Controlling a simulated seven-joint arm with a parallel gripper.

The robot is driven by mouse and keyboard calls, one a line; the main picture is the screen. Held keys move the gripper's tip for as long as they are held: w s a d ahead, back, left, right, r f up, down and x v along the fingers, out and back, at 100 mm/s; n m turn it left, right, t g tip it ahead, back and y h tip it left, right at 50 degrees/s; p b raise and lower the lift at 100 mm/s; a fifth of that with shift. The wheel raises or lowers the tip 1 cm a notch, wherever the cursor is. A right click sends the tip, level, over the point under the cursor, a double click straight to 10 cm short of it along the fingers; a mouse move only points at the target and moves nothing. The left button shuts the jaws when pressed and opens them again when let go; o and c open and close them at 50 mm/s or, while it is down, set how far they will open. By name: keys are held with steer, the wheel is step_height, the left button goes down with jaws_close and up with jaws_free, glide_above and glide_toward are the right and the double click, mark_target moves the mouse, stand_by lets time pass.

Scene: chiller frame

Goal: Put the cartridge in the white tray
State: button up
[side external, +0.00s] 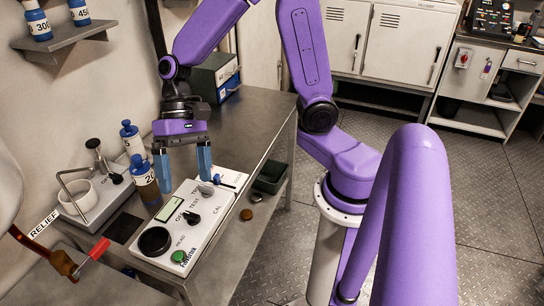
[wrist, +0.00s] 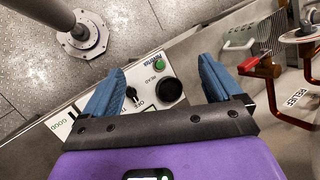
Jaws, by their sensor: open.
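My gripper (side external: 185,180) is open, fingers pointing down above the white test unit (side external: 207,226); nothing shows between the fingers. In the wrist view, the open gripper (wrist: 160,66) spans the unit (wrist: 145,72). A small grey cylindrical piece (side external: 206,188) is at the unit's back end, close to the right finger. A blue, rod-like piece (side external: 229,184) lies on a white surface just behind it. I cannot tell whether either is the cartridge, or whether that white surface (side external: 237,174) is the white tray.
A blue-capped bottle (side external: 131,140) and an amber bottle (side external: 143,178) stand left of my gripper. A grey device with a white cup (side external: 79,193) is further left. A red-handled valve (side external: 95,254) is at front left.

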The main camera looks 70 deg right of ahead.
steer(key=s+d+n+t+h, duration=0.1)
steer(key=s+d+n+h, duration=0.1)
steer(key=s+d+n, duration=0.2)
steer(key=s+d+r+n+t+h, duration=0.1)
steer(key=s+d+n+t+h, duration=0.1)
steer(key=s+n, duration=0.8)
steer(key=shift+s+d+r+n+h, duration=0.3)
steer(key=shift+d+n+h, duration=0.35)
steer(key=shift+d, duration=0.6)
steer(key=shift+f, duration=0.1)
